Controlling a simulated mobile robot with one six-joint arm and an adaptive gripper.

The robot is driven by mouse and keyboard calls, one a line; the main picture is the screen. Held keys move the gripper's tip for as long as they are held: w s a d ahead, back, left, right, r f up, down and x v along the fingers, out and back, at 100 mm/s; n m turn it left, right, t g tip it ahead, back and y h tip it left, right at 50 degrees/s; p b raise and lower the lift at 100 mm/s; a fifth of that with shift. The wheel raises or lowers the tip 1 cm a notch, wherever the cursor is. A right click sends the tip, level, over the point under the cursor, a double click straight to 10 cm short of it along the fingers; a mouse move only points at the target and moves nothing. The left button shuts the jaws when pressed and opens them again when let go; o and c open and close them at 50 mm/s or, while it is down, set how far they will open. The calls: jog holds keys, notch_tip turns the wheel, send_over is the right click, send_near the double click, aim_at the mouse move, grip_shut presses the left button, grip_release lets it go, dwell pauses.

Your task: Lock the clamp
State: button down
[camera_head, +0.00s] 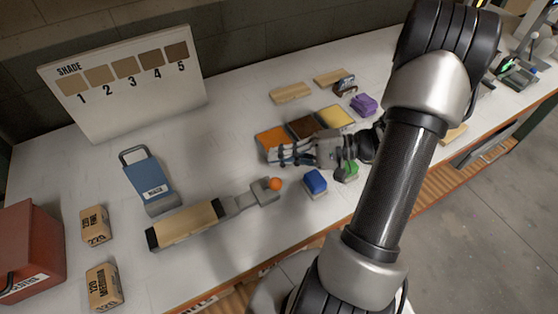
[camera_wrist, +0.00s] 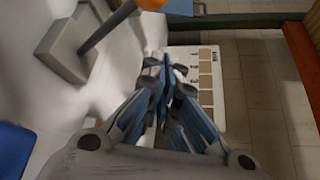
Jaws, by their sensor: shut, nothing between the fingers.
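The clamp (camera_head: 263,191) is a grey block with an orange ball knob (camera_head: 275,184), at the front middle of the bench. It joins a long wooden bar (camera_head: 186,225) with black ends through a grey link. My gripper (camera_head: 272,154) is shut and empty, beyond the clamp and apart from the knob. Its shut blue fingers (camera_wrist: 166,72) show in the wrist view.
Trays of orange, brown and yellow colorant (camera_head: 335,116) stand behind my gripper. A blue block (camera_head: 315,181) and a green block (camera_head: 348,171) are right of the clamp. A blue handled holder (camera_head: 149,177), a shade board (camera_head: 125,75) and a red box (camera_head: 28,250) are left.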

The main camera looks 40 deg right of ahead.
jog(key=s+d, duration=0.2)
jog(key=s+d+f, duration=0.1)
jog(key=d, duration=0.2)
jog(key=s+d+f+p, duration=0.1)
jog(key=s+d, duration=0.1)
jog(key=shift+s+d+f, duration=0.2)
jog(key=shift+s+f, duration=0.05)
jog(key=shift+s, duration=0.1)
